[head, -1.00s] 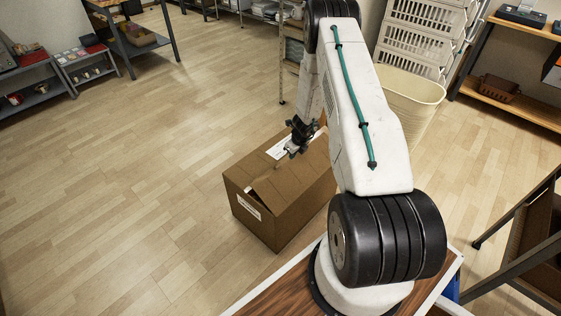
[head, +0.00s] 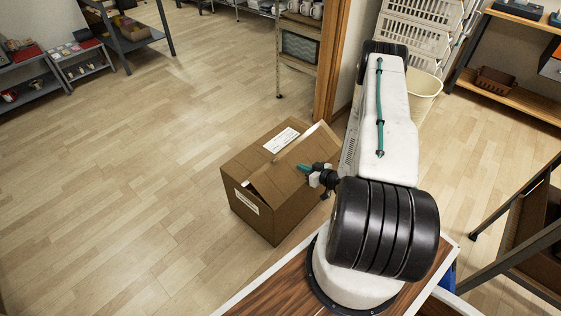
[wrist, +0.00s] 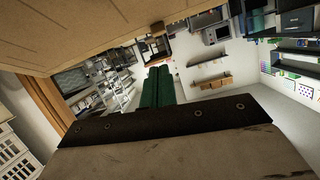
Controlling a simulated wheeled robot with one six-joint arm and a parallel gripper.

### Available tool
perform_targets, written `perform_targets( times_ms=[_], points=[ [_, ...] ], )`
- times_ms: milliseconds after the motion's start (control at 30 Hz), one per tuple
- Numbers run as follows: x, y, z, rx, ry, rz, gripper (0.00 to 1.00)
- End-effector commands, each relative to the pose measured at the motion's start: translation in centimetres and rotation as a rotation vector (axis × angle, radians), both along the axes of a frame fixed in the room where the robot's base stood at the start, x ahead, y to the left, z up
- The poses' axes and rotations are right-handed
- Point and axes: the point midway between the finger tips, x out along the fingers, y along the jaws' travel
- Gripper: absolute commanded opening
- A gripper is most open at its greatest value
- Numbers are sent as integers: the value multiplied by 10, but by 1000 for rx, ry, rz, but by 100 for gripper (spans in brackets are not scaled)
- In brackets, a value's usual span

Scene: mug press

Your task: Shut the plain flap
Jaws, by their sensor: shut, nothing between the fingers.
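A brown cardboard box (head: 262,213) stands on the floor left of my arm. Its flap with a white label (head: 281,140) lies about flat on the far left part of the top. The plain flap (head: 285,165) is on the side nearer my arm, tilted up, with a narrow gap at its left end. My gripper (head: 303,168) is shut and empty, its teal fingertips pointing left at the plain flap's outer side. Whether they touch it I cannot tell. The shut green fingers (wrist: 157,85) also show in the wrist view, beside a brown cardboard surface along the top.
A wooden door post (head: 333,65) and a metal shelf rack (head: 299,55) stand behind the box. A cream bin (head: 424,88) and stacked white crates (head: 418,35) are behind my arm. The floor left of the box is clear.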

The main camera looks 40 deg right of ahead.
Motion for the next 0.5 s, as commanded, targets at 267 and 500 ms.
perform_targets(
  times_ms=[267, 500],
  points=[
    [14, 6, 12, -110, -89, 55, 0],
    [58, 13, 1, -111, -89, 58, 0]
  ],
)
